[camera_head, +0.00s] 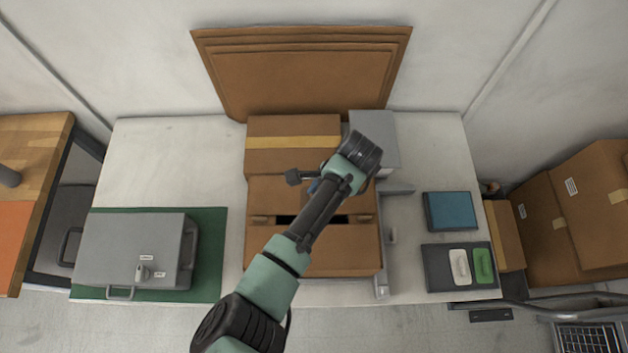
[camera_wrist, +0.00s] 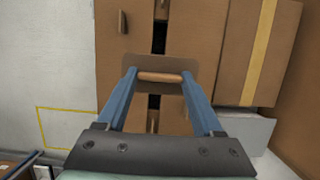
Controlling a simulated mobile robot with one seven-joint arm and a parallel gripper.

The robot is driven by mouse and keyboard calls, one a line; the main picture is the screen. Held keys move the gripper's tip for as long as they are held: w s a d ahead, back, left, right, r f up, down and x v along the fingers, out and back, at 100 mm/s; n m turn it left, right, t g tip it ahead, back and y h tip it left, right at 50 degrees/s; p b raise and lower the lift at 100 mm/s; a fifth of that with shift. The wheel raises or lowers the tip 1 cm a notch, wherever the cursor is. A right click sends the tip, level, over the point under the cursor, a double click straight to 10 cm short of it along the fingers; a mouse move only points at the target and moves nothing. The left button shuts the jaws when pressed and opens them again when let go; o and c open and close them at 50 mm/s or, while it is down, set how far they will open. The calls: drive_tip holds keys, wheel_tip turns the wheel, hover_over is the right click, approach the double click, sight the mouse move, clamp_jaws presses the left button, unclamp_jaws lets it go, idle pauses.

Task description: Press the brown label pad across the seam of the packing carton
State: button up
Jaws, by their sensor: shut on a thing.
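The packing carton (camera_head: 340,262) stands on the table, its top showing a dark gap along the seam (camera_head: 285,220). My gripper (camera_wrist: 159,77) is shut on the wooden handle of the brown label pad (camera_wrist: 157,61). In the wrist view the pad lies over the middle of the seam, with the dark gap (camera_wrist: 158,38) showing on both sides of it. I cannot tell whether the pad touches the carton (camera_wrist: 118,70). In the head view my arm covers the middle of the carton, hiding the pad; only a bit of blue finger shows.
A taped box (camera_head: 280,160) and a grey box (camera_head: 378,128) stand behind the carton. A grey case (camera_head: 130,245) sits on a green mat (camera_head: 212,255) at left. A blue box (camera_head: 450,211) and a dark tray (camera_head: 437,280) lie at right. The back left tabletop is clear.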

drive_tip(key=shift+s+f+b, duration=0.2)
drive_tip(key=shift+f+b, duration=0.35)
drive_tip(key=shift+b, duration=0.1)
wheel_tip(320, 180, down, 6)
drive_tip(key=b, duration=0.6)
drive_tip(key=shift+r, duration=0.2)
drive_tip(key=shift+f+b, duration=0.35)
drive_tip(key=shift+f, duration=0.3)
idle(0.4)
drive_tip(key=shift+s+d+f, duration=0.1)
drive_tip(key=shift+s+f, duration=0.1)
idle(1.8)
drive_tip(key=o, duration=1.2)
drive_tip(key=shift+w+r, duration=0.1)
drive_tip(key=shift+p+v, duration=0.45)
drive_tip(key=shift+v, duration=6.05)
